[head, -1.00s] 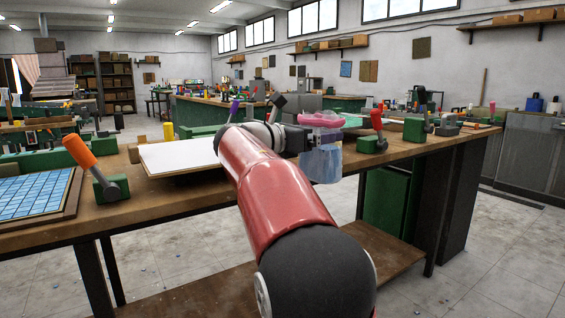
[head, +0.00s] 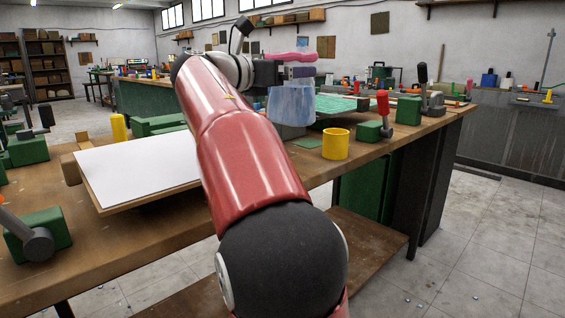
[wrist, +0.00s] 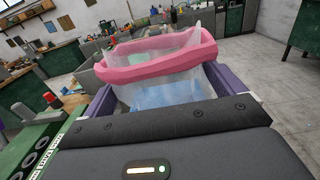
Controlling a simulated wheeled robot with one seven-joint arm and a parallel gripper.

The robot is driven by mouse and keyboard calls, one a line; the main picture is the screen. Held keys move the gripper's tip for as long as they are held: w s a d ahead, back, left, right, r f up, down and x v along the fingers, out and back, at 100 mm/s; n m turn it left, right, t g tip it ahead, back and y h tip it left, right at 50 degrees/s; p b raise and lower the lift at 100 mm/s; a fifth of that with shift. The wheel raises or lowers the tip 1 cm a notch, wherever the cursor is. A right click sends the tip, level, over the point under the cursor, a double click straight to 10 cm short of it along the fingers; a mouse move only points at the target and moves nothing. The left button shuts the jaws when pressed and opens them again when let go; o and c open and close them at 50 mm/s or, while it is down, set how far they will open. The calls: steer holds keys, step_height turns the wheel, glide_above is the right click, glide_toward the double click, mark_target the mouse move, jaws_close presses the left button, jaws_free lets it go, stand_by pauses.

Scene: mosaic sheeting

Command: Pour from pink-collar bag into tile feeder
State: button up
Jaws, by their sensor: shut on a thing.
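The pink-collar bag is clear and soft, with a pink collar (head: 293,57) on top and a pale blue body (head: 291,104) hanging below. My gripper (head: 297,72) is shut on it just under the collar, above the workbench. In the wrist view the purple fingers of my gripper (wrist: 168,85) flank the bag (wrist: 160,96). Its collar (wrist: 155,60) is open on top and blue contents show through the film. The bag looks roughly upright. I cannot clearly make out the tile feeder; a grey block (head: 288,132) partly hidden behind the bag may be part of it.
A yellow cup (head: 336,144) and a red-handled green clamp (head: 378,122) stand right of the bag. A green gridded mat (head: 335,103) lies behind. A white board (head: 140,165) lies left, partly behind my arm. A green machine with round holes (wrist: 38,145) is lower left in the wrist view.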

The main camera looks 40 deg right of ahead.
mark_target(282, 120)
step_height(282, 120, down, 10)
steer(key=shift+r+b, duration=0.2)
steer(key=shift+b, duration=0.9)
steer(key=shift+f, duration=0.25)
steer(key=o, duration=1.2)
steer(key=shift+c, duration=0.2)
steer(key=shift+f+b, duration=0.15)
steer(key=shift+b, duration=0.6)
steer(key=a, duration=0.5)
steer(key=s+a, duration=0.1)
steer(key=a, duration=0.1)
steer(key=shift+a+r+p, duration=0.2)
steer(key=shift+a+p, duration=0.1)
steer(key=shift+a, duration=0.1)
steer(key=shift+w+a, duration=0.1)
